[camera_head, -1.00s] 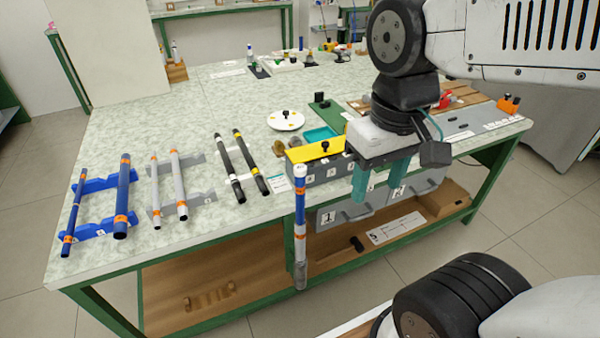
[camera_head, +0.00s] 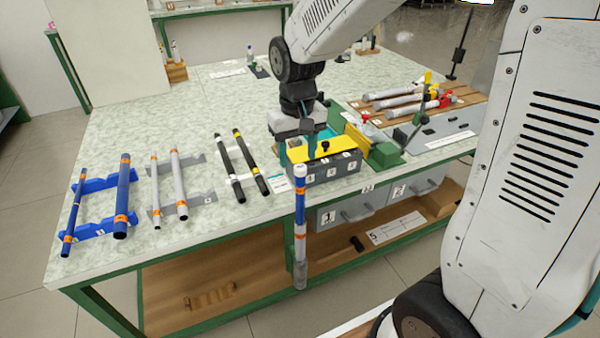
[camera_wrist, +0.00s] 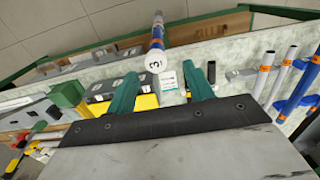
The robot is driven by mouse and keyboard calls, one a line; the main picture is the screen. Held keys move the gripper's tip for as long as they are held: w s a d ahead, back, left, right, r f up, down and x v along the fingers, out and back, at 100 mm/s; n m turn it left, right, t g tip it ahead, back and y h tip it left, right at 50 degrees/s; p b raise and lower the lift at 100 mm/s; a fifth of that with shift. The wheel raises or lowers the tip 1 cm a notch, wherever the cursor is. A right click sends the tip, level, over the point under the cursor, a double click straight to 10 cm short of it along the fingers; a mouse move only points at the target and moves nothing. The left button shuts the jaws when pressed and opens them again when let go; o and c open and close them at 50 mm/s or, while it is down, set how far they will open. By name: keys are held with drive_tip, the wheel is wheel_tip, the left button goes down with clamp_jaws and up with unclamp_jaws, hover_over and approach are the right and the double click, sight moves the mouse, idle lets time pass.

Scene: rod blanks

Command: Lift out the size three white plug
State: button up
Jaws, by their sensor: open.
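A white plug marked 3 (camera_wrist: 153,63) faces the wrist camera. It caps the top of an upright blue and white rod with orange bands (camera_head: 300,215) at the table's front edge. In the head view the white plug (camera_head: 300,170) shows at the rod's top. My gripper (camera_head: 296,155) hangs above and behind it, over the grey box's left part. In the wrist view my gripper (camera_wrist: 161,73) is open, teal fingers apart, and the plug appears between and beyond the fingertips. Nothing is held. I cannot tell the exact gap to the plug.
A grey box with a yellow lid and black knob (camera_head: 333,170) stands just right of the rod. Black rods (camera_head: 250,160), grey rods (camera_head: 178,185) and blue rods (camera_head: 122,195) lie to the left. A green and yellow vise-like fixture (camera_head: 385,154) stands to the right.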

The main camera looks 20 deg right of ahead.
sight(300, 166)
drive_tip(key=f, duration=0.5)
drive_tip(key=shift+s+d+f, duration=0.15)
drive_tip(key=shift+d+f, duration=0.05)
drive_tip(key=shift+c, duration=0.3)
drive_tip(key=c, duration=0.8)
drive_tip(key=shift+r, duration=0.1)
